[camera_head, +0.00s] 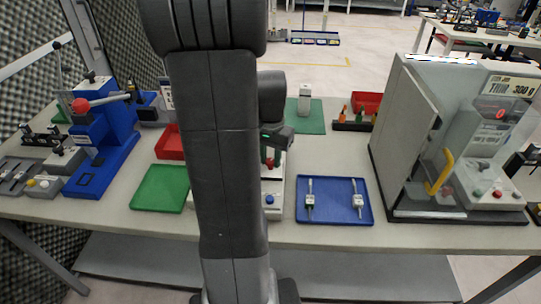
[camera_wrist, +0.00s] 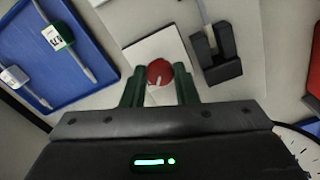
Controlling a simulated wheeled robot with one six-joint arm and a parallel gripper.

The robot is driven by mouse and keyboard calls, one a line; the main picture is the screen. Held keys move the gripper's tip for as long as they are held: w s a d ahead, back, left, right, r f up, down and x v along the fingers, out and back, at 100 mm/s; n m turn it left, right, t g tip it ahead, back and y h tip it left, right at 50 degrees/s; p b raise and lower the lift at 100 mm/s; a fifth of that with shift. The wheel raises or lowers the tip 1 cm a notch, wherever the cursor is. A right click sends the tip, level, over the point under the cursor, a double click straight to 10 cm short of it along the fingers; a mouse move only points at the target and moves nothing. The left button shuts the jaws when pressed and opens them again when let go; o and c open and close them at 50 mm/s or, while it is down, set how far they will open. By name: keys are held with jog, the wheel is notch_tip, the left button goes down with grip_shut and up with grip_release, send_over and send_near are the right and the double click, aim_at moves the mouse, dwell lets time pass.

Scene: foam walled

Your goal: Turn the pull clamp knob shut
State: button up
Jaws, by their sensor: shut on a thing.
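The pull clamp knob is red and round with a pale pointer mark; it shows in the wrist view (camera_wrist: 159,72) between the two green fingers of my gripper (camera_wrist: 159,90). The fingers are shut on the knob's sides. A pale square plate lies under the knob. In the head view the red knob (camera_head: 270,162) sits just below my gripper (camera_head: 272,150), partly hidden by my arm. My arm also hides most of the fixture around the knob; a blue button (camera_head: 269,199) shows on its near part.
A blue tray (camera_head: 335,214) with two small tools lies right of the fixture. A green tray (camera_head: 160,203) and red bin (camera_head: 170,143) are to the left. A blue press (camera_head: 95,165) stands far left, a large grey machine (camera_head: 405,130) at right. A black block (camera_wrist: 219,62) is close beside the knob.

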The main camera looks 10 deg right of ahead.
aim_at(271, 161)
jog(key=shift+m, duration=0.6)
jog(key=o, duration=1)
notch_tip(271, 161, up, 14)
jog(key=shift+f+p, duration=0.1)
jog(key=shift+p, duration=0.2)
notch_tip(271, 161, down, 14)
jog(key=shift+r+b, duration=0.1)
jog(key=shift+b, duration=0.2)
